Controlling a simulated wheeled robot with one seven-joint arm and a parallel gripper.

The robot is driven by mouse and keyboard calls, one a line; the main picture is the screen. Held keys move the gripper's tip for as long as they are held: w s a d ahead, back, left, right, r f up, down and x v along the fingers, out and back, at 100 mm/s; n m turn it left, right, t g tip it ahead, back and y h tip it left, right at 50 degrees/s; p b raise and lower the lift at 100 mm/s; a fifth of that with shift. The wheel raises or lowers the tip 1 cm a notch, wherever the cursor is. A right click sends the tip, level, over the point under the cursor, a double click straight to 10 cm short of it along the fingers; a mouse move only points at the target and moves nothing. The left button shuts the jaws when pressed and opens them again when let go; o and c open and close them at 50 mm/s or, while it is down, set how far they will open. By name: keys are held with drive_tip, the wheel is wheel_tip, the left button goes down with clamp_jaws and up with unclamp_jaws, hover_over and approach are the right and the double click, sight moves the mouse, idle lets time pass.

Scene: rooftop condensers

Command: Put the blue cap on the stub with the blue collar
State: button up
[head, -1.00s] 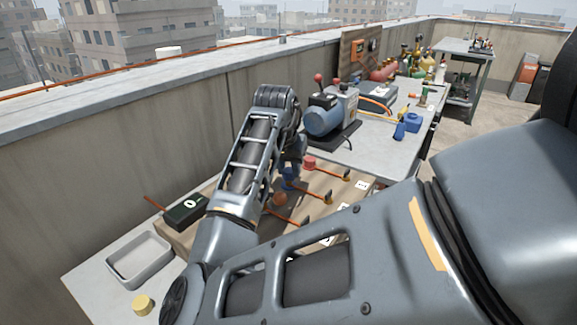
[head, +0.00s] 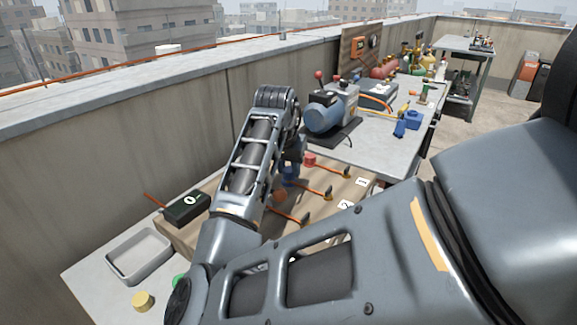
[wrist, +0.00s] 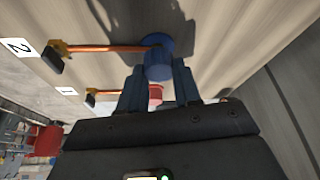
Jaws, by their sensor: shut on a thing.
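The blue cap (wrist: 159,70) is between the two fingers of my gripper (wrist: 158,88), which is shut on it. In the wrist view it touches a round blue piece, apparently the blue collar (wrist: 158,42), at the end of the copper pipe beside label 2. Whether the cap is fully seated on the stub cannot be told. In the head view my gripper (head: 292,166) is partly hidden behind my arm, with blue (head: 289,175) showing below it over the wooden board.
A red piece (head: 310,159) ends the neighbouring pipe, and an orange-brown one (head: 279,196) is on the other side. A black box (head: 187,208), a grey tray (head: 139,257), a yellow cap (head: 142,301) and a green piece (head: 179,281) are nearby. A pump (head: 330,111) stands behind.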

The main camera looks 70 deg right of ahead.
drive_tip(key=shift+f+b, duration=0.3)
drive_tip(key=shift+f, duration=0.35)
idle(0.8)
drive_tip(key=o, duration=1.1)
drive_tip(key=shift+c, duration=0.2)
drive_tip(key=v, duration=0.8)
